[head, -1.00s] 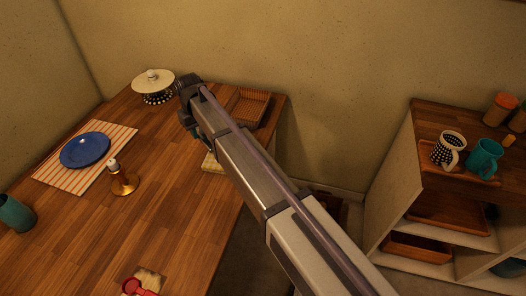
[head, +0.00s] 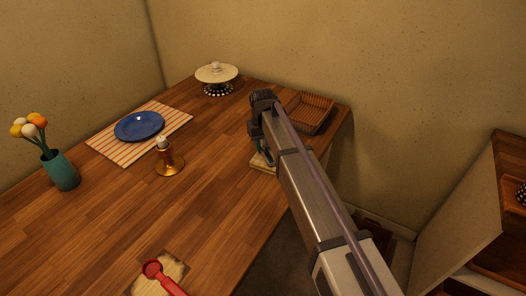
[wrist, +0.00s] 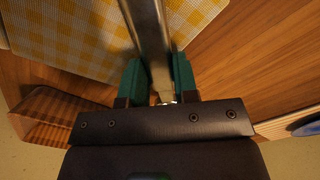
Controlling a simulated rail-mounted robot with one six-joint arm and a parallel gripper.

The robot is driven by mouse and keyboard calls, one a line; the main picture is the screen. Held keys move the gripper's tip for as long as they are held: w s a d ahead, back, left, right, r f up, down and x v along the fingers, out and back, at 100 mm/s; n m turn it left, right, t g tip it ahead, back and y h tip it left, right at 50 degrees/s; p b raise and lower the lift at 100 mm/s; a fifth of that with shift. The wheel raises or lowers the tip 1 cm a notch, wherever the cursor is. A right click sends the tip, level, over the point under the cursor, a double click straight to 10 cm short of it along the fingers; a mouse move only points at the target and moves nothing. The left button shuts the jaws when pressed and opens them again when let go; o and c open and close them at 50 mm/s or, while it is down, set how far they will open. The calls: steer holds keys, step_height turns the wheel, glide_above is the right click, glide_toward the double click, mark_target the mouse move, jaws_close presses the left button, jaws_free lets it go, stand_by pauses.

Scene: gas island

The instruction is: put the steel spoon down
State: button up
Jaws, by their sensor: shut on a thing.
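My gripper (wrist: 158,76) has two teal fingers, which are shut on the steel spoon (wrist: 146,25) in the wrist view. The spoon's plain metal shaft runs from between the fingers up past the top edge of the picture, so its far end is out of view. Beyond it is a yellow-and-white checked cloth (wrist: 70,28). In the head view my gripper (head: 263,147) is over the checked cloth (head: 260,164) near the table's right edge, and my arm covers most of it. I cannot tell whether the spoon touches the cloth.
A wicker tray (head: 310,113) lies beyond the cloth. A brass candlestick (head: 169,163), blue plate (head: 139,126), white-lidded dish (head: 216,76) and teal flower vase (head: 62,171) stand left. A red utensil (head: 160,277) lies in front. The table's middle (head: 180,215) is bare.

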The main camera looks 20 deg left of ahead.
steer(key=shift+p, duration=0.3)
steer(key=shift+f+b, duration=0.25)
steer(key=shift+b, duration=0.05)
steer(key=o, duration=0.9)
steer(key=shift+r, duration=0.1)
step_height(320, 180, up, 12)
steer(key=p, duration=1.2)
steer(key=shift+r+p, duration=0.25)
steer(key=shift+p, duration=0.1)
steer(key=shift+f, duration=0.1)
